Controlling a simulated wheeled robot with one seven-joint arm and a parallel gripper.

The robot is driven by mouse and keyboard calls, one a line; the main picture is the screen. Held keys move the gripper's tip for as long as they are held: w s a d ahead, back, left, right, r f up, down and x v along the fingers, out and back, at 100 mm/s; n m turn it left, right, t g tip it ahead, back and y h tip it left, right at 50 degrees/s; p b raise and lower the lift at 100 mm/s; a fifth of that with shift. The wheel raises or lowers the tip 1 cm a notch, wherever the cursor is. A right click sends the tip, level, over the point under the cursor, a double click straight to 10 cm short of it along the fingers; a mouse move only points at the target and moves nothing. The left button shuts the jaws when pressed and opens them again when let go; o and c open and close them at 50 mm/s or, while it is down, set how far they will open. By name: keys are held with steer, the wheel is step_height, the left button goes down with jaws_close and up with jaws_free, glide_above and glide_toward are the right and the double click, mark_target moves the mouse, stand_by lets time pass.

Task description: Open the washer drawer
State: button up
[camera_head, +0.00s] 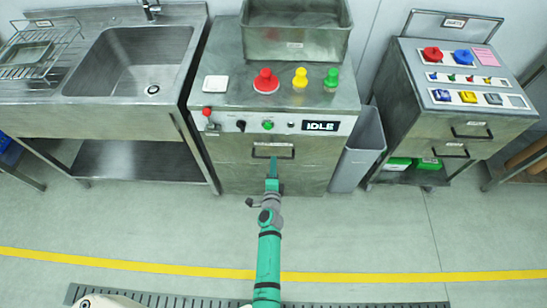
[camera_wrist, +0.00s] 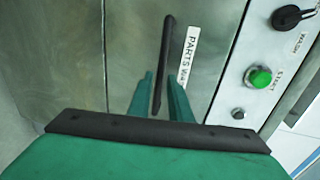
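The washer (camera_head: 230,118) is the grey metal machine in the middle of the head view, with a display reading IDLE. Its front drawer (camera_head: 232,152) looks shut, flush with the body. The drawer's dark bar handle (camera_head: 290,157) also shows in the wrist view (camera_wrist: 166,50), beside a white PARTS WASH label. My green gripper (camera_head: 273,162) is at the handle from the front. In the wrist view my gripper (camera_wrist: 163,90) is open, with its two fingers on either side of the bar and gaps visible. Whether a finger touches the bar, I cannot tell.
A sink bench (camera_head: 130,75) stands left. A grey bin (camera_head: 358,150) stands right of the washer, then a cabinet cart (camera_head: 400,100) with handled drawers. The washer's control panel (camera_head: 225,122) lies above the drawer. The floor (camera_head: 350,230) in front is clear.

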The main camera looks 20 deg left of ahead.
steer(key=shift+x, duration=2.2)
jaws_close()
